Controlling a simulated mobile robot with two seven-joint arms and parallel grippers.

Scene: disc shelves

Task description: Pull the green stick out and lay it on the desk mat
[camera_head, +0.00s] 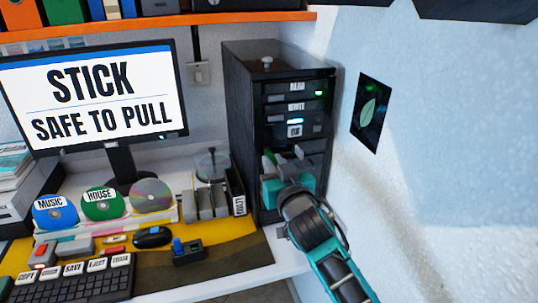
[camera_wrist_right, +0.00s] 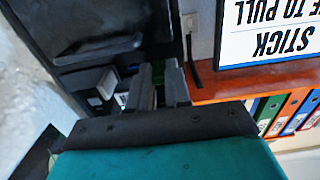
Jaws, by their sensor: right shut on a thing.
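The black computer tower (camera_head: 247,130) stands at the back of the desk, with labelled drives and lit lamps on its front. My right gripper (camera_head: 284,163) is at the lower front of the tower, its fingers pointing into it. It is shut on the green stick (camera_head: 268,158), of which only a small green part shows beside the fingers. In the wrist view the gripper fingers (camera_wrist_right: 160,75) are close together, and the stick is mostly hidden. The desk mat (camera_head: 222,250), dark and yellow, lies left of the tower. My left gripper is not in view.
The monitor (camera_head: 92,98) reads "STICK SAFE TO PULL". The mat's right front part is bare. The wall (camera_head: 440,150) is close on the right.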

